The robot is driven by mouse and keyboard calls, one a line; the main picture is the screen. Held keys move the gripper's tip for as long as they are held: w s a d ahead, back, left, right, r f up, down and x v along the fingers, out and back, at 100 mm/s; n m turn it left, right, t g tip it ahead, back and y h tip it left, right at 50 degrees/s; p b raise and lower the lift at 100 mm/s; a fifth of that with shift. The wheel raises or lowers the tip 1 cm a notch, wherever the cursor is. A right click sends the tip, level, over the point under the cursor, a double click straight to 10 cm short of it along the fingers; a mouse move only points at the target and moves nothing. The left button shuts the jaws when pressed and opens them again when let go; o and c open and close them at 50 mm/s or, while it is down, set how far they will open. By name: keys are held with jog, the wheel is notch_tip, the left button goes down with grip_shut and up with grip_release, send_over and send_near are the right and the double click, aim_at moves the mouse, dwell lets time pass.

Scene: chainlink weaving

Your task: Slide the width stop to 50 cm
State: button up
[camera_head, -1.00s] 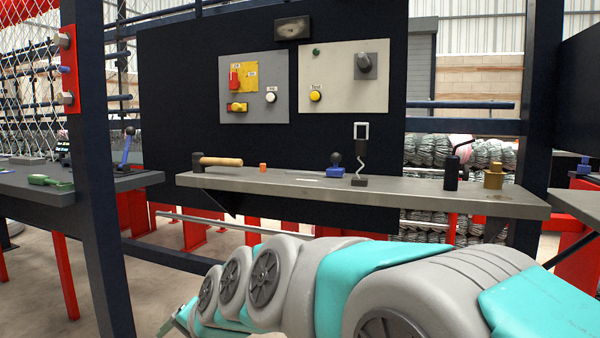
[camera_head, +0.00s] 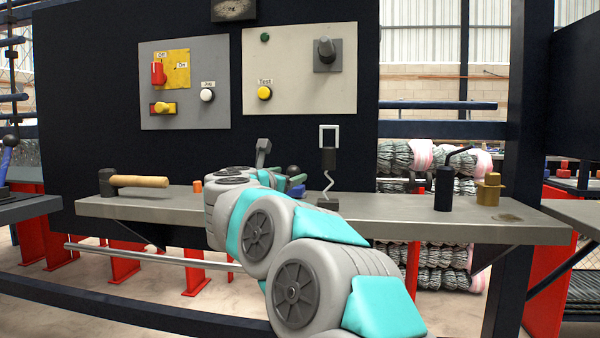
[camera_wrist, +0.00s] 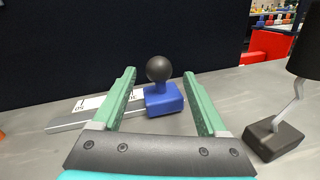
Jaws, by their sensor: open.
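The width stop (camera_wrist: 163,101) is a blue block with a black ball knob on top, upright on the bench. It sits at the right end of a flat rail (camera_wrist: 68,122) with a white scale strip. A 50 is legible near the strip's left end; other marks are partly hidden by my left finger. My gripper (camera_wrist: 160,75) is open, its green fingers pointing at the stop, one to each side, with nothing held. In the head view the black knob (camera_head: 293,170) shows just beyond my arm, which hides most of the stop and gripper.
On the grey bench (camera_head: 400,218), a mallet (camera_head: 135,181) and a small orange piece (camera_head: 197,187) lie left. A dark-based tool with a wavy stem (camera_wrist: 275,140) stands close to the right. A black cylinder (camera_head: 444,188) and brass piece (camera_head: 488,190) stand farther right. A dark panel rises behind.

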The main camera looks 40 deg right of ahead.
aim_at(298, 170)
jog(key=shift+p+x, duration=0.75)
jog(key=shift+x, duration=3)
jog(key=shift+w+a, duration=0.1)
jog(key=shift+c, duration=0.3)
grip_shut()
